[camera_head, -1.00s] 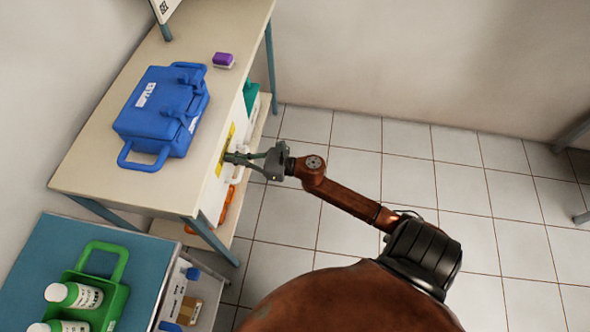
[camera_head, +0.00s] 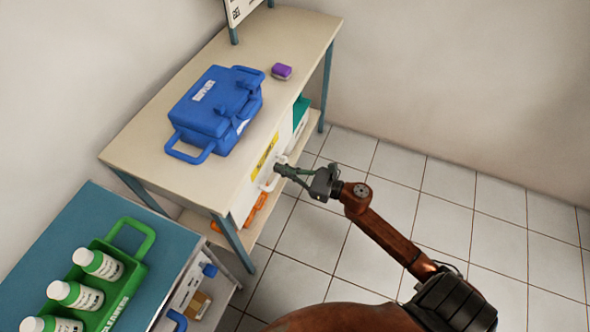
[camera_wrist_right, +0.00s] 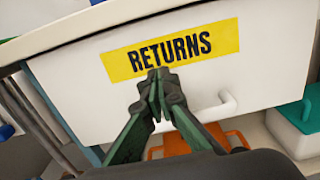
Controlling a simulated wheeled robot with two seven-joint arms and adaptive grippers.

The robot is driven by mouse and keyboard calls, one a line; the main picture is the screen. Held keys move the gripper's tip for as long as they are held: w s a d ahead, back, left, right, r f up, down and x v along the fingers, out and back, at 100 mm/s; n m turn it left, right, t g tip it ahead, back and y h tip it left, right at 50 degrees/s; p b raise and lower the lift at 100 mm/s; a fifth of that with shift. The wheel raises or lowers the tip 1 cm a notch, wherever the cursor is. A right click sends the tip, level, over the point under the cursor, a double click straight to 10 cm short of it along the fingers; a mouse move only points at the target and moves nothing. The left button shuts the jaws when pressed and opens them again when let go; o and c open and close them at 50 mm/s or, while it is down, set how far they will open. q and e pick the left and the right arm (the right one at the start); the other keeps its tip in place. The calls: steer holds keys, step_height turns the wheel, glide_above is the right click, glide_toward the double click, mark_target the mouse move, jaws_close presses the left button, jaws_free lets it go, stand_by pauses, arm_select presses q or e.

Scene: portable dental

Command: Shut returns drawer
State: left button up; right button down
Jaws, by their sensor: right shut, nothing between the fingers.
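The returns drawer (camera_wrist_right: 250,75) has a white front with a yellow "RETURNS" label and a white handle (camera_wrist_right: 217,108), seen close in the right wrist view. In the head view its front (camera_head: 247,200) is under the top of the beige table, with the handle (camera_head: 272,180) at its face. The front looks about level with the table edge, but I cannot tell whether a gap remains. My right gripper (camera_head: 279,169) is shut and empty, its fingertips (camera_wrist_right: 158,75) at the drawer front just below the label. I cannot tell whether they touch it. My left gripper is out of view.
A blue case (camera_head: 205,125) and a purple item (camera_head: 281,71) stand on the table (camera_head: 160,140). A green carrier (camera_head: 130,265) with white bottles stands on a blue-topped cart (camera_head: 60,230) at lower left. A lower shelf holds orange and teal items. Tiled floor is clear at right.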

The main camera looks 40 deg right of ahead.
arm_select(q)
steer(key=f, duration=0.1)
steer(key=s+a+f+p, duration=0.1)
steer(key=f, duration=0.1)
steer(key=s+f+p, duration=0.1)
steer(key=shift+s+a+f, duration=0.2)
arm_select(e)
steer(key=v, duration=1)
